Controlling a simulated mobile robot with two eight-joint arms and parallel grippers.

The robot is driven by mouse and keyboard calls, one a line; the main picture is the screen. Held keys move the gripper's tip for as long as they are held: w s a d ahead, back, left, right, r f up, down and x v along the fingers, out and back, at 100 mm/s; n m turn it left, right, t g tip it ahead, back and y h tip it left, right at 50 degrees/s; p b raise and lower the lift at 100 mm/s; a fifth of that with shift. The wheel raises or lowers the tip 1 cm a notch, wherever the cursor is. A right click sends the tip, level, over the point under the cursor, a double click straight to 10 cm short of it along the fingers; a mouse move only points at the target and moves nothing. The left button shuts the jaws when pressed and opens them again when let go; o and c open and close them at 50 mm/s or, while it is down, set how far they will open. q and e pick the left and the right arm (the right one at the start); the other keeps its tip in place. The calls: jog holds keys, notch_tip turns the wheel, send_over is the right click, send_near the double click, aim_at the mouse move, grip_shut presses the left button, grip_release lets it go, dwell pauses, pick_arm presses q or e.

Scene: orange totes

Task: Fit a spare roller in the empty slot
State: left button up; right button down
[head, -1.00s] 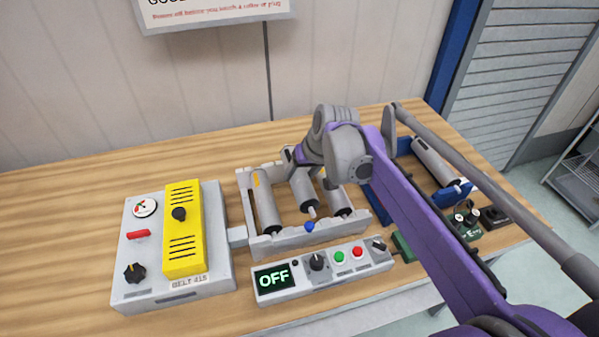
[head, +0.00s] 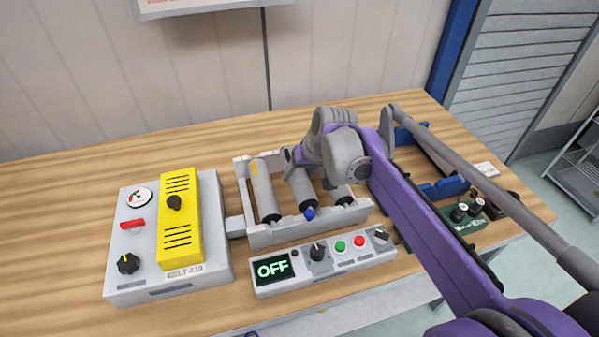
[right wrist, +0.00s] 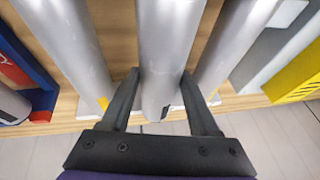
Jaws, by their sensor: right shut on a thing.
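My right gripper (head: 292,160) is shut on the middle grey roller (head: 304,190); in the right wrist view its two fingers straddle this roller (right wrist: 166,60). The roller lies between a left roller (head: 264,190) and a right roller (head: 335,193) in the light grey roller frame (head: 290,236). Its dark near end is close to a blue part (head: 310,213) at the front rail. I cannot tell whether both ends are seated. My arm hides part of the frame's back right. My left gripper is not in view.
A grey box with a yellow cover (head: 180,235) stands left. A control panel reading OFF (head: 325,265) lies in front of the frame. A blue tray (head: 445,188), partly behind my arm, and a green block with knobs (head: 458,222) are right. The table's back left is clear.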

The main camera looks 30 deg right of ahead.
jog(key=shift+f, duration=0.3)
jog(key=shift+f+b, duration=0.3)
jog(key=shift+f, duration=0.05)
jog(key=shift+f, duration=0.35)
dwell(0.3)
jog(key=shift+c, duration=0.2)
grip_release()
jog(key=p+v, duration=0.1)
jog(key=v, duration=0.9)
jog(key=shift+s+r, duration=0.2)
jog(key=shift+r, duration=0.15)
